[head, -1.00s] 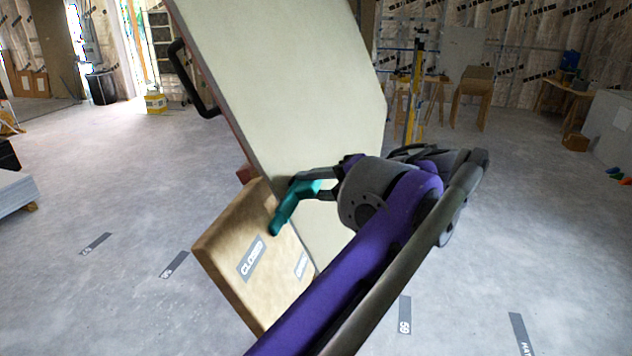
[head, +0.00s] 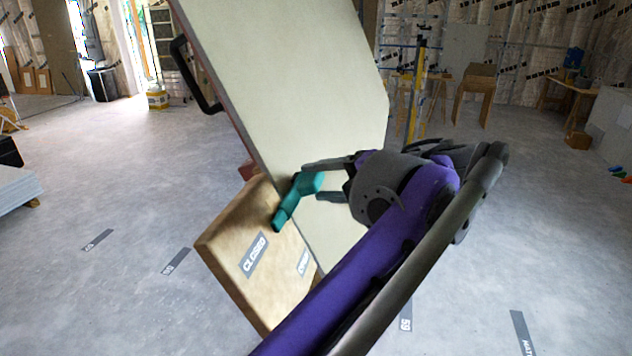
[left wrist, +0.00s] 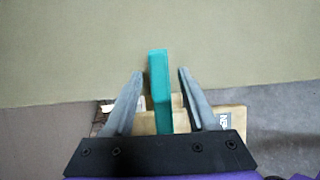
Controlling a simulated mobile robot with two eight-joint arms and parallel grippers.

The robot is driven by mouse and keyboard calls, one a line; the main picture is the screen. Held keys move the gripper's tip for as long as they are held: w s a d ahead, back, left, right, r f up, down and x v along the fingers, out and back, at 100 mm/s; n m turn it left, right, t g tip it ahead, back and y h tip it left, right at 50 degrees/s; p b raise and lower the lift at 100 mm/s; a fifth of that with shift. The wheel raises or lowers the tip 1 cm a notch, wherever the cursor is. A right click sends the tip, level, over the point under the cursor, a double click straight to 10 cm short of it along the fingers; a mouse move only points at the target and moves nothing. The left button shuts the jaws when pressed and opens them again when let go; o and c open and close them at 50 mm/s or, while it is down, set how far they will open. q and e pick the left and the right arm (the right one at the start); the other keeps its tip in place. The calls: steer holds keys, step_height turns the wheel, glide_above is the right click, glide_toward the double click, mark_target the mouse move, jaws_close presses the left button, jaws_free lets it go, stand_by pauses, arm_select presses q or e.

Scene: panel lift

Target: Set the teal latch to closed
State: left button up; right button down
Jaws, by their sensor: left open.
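The teal latch (head: 287,212) sits on a wooden block at the foot of a large pale panel (head: 290,90). Its lower arm slants down-left, with its tip just above the CLOSED label (head: 255,255). My left gripper (head: 312,182) is open at the latch's upper end, coming from the right. In the left wrist view the latch (left wrist: 159,85) stands between the two spread fingers, with gaps on both sides. A second label (head: 303,263) on the block is too small to read surely. My right gripper is not in view.
The wooden block (head: 232,248) leans tilted against the panel's lower edge. A black handle (head: 190,78) is on the panel's left side. Tables and a yellow stand (head: 416,90) are far behind.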

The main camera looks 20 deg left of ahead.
arm_select(q)
steer(key=v, duration=0.9)
steer(key=shift+d, duration=0.1)
